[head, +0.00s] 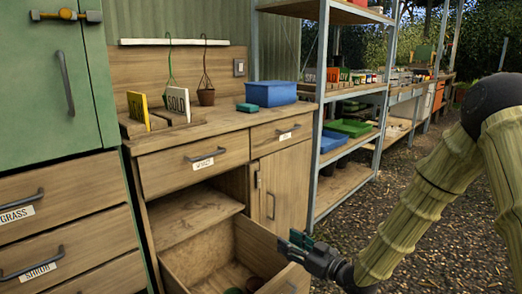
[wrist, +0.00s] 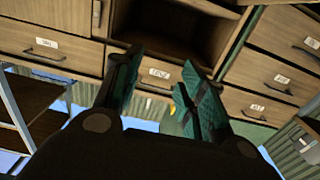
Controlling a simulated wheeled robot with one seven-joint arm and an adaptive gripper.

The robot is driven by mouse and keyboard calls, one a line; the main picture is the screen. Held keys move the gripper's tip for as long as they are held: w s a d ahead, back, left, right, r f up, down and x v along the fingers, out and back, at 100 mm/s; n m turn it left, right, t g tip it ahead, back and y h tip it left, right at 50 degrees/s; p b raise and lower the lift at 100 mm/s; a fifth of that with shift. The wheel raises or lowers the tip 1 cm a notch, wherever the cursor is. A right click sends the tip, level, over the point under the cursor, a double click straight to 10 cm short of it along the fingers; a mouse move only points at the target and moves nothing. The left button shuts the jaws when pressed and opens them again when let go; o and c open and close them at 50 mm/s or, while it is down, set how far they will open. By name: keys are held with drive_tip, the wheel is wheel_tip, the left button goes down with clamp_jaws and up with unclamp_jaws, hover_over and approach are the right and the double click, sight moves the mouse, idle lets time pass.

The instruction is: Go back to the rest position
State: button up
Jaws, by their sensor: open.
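My gripper (head: 300,242) is at the lower middle of the head view, beside the right edge of a pulled-out lower drawer (head: 208,277). I cannot tell whether it touches the drawer. In the wrist view, my gripper (wrist: 160,75) has its two dark green fingers apart, with nothing held between them. Small dark round things (head: 254,284) lie in the drawer, partly cut off by the frame's lower edge.
The wooden bench (head: 225,128) carries a blue bin (head: 268,93), a teal box (head: 247,107) and sign cards (head: 178,102). A green cabinet (head: 40,100) stands left. Metal shelving (head: 322,100) stands right. Open gravel (head: 440,215) lies around my arm.

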drive_tip(key=s+d+f+m+g+h, duration=0.1)
drive_tip(key=s+f+m+h, duration=0.1)
drive_tip(key=s+f, duration=0.45)
drive_tip(key=s+d+f+m+g+h, duration=0.2)
drive_tip(key=s+f+h, duration=0.1)
drive_tip(key=f, duration=0.7)
drive_tip(key=s+d+f+m+g+h, duration=0.1)
drive_tip(key=s+f+h, duration=0.1)
drive_tip(key=s+f, duration=0.5)
drive_tip(key=s+d+f+m+g+h, duration=0.1)
drive_tip(key=s+d+f+g+h, duration=0.15)
drive_tip(key=s+f, duration=0.45)
drive_tip(key=s+d+f+m+g+h, duration=0.1)
drive_tip(key=s+d+f+m+g, duration=0.2)
drive_tip(key=s, duration=0.8)
drive_tip(key=s+d+f+g+h, duration=0.2)
drive_tip(key=s+d+f+g, duration=0.15)
drive_tip(key=s, duration=0.55)
wheel_tip(320, 180, up, 34)
drive_tip(key=p, duration=3.4)
drive_tip(key=shift+s+d+p, duration=0.2)
drive_tip(key=shift+d+p, duration=0.05)
drive_tip(key=shift+p, duration=0.1)
drive_tip(key=shift+c, duration=0.2)
